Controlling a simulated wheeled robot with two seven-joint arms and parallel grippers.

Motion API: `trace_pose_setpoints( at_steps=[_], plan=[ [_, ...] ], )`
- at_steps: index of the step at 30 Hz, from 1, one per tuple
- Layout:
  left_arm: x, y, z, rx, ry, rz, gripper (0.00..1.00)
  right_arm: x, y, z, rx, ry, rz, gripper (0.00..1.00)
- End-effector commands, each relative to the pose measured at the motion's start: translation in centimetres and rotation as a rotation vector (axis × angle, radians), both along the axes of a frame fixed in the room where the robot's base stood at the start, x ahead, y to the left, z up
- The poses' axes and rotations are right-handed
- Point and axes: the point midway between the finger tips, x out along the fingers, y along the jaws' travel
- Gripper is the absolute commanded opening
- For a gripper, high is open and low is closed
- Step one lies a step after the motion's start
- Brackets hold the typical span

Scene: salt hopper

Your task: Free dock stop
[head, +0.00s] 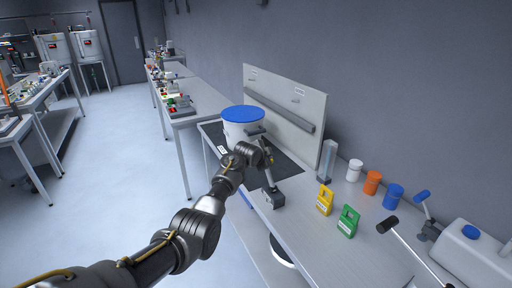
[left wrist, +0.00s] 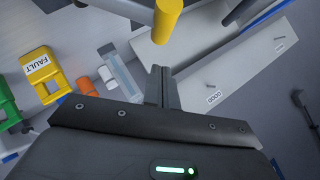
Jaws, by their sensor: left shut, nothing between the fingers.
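My left gripper (head: 262,143) reaches over the bench beside a white tub with a blue lid (head: 242,128). In the left wrist view its fingers (left wrist: 160,85) are together with nothing between them. A grey post with a small block base (head: 272,199) stands just below the gripper and may be the dock stop; I cannot tell for certain. A yellow-ended grey part (left wrist: 167,20) shows near the fingertips in the left wrist view, apart from them in the picture. The gripper and wrist partly hide the tub's front and the post's top. My right gripper is not in view.
A grey upright panel (head: 290,85) stands behind the tub. To the right are a clear block (head: 327,160), white, orange and blue jars (head: 393,196), yellow (head: 325,200) and green (head: 347,221) tags, a black-headed mallet (head: 388,225) and a white canister (head: 470,250).

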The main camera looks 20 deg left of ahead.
Motion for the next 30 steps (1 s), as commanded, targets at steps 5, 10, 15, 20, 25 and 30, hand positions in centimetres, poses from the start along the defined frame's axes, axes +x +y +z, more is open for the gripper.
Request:
trace_pose_setpoints(
  at_steps=[5,10,15,20,25,30],
  plan=[
    [-2.3,0.4,1.2,0.001,-0.005,-0.001,0.00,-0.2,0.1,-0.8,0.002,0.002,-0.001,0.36],
    [-4.5,0.5,2.9,0.000,-0.006,-0.003,0.00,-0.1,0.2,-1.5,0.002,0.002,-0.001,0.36],
    [-6.5,0.8,4.3,0.000,-0.005,-0.003,0.00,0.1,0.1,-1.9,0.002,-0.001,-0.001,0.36],
    [-7.6,1.2,5.2,0.000,-0.003,-0.002,0.00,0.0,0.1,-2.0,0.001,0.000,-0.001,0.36],
    [-7.9,1.2,5.4,0.001,-0.001,0.000,0.00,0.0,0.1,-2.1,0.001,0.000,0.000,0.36],
    [-7.9,1.2,5.4,0.001,-0.001,-0.001,0.00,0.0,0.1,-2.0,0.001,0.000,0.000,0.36]
  ],
)
